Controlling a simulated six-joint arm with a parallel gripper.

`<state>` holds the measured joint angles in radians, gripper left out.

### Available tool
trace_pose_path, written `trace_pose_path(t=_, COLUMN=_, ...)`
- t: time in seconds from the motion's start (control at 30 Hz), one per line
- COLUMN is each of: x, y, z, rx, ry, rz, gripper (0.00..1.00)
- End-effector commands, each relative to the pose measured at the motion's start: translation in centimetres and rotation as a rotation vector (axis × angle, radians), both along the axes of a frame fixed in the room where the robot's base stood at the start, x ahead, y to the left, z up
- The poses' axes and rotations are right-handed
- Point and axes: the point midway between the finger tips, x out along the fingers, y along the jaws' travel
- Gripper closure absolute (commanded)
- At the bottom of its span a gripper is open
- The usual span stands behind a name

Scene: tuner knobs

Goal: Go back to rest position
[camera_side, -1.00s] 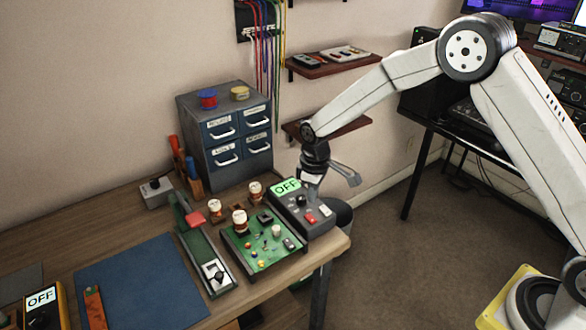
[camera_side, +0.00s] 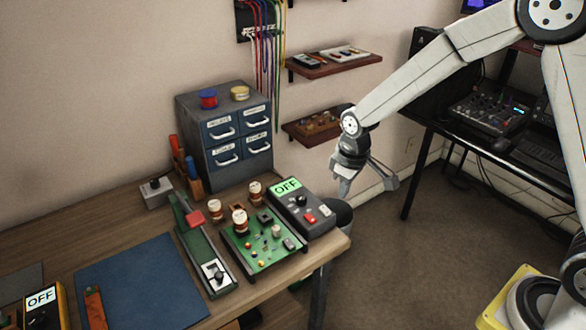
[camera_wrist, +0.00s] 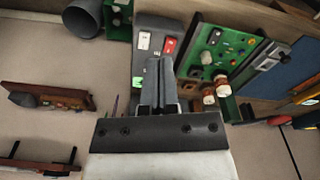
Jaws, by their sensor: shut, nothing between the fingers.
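My gripper (camera_side: 343,186) is shut and empty in the side view. It hangs in the air to the right of the workbench, beyond the bench's right edge. It also shows in the wrist view (camera_wrist: 160,62), its fingers together in front of the grey tuner box. The tuner box (camera_side: 318,221) stands at the right end of the bench, with a green display reading OFF (camera_side: 286,187), a black knob (camera_side: 302,200), a red button (camera_side: 310,218) and a white button (camera_side: 325,210). The gripper is apart from the box in the side view.
A green circuit board (camera_side: 244,247) with copper coils lies left of the box. A drawer cabinet (camera_side: 205,150) stands behind. Wall shelves (camera_side: 318,128) are close behind my gripper. A black desk (camera_side: 450,125) is at the right. Open floor lies between bench and desk.

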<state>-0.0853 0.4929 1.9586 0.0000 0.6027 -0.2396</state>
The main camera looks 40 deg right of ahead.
Motion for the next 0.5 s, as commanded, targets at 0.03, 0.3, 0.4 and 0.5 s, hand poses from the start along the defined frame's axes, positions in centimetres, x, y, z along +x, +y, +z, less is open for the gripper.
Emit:
trace_pose_path(t=0.03, x=-1.1, y=-0.4, z=0.6, rx=0.002, ry=-0.013, rz=-0.024, gripper=1.00)
trace_pose_path(t=0.3, x=-7.2, y=-2.2, z=2.5, rx=0.020, ry=-0.074, rz=-0.163, gripper=1.00)
trace_pose_path(t=0.4, x=-9.5, y=-2.8, z=2.9, rx=0.027, ry=-0.096, rz=-0.214, gripper=1.00)
trace_pose_path(t=0.5, x=-11.6, y=-3.2, z=3.1, rx=0.034, ry=-0.116, rz=-0.257, gripper=1.00)
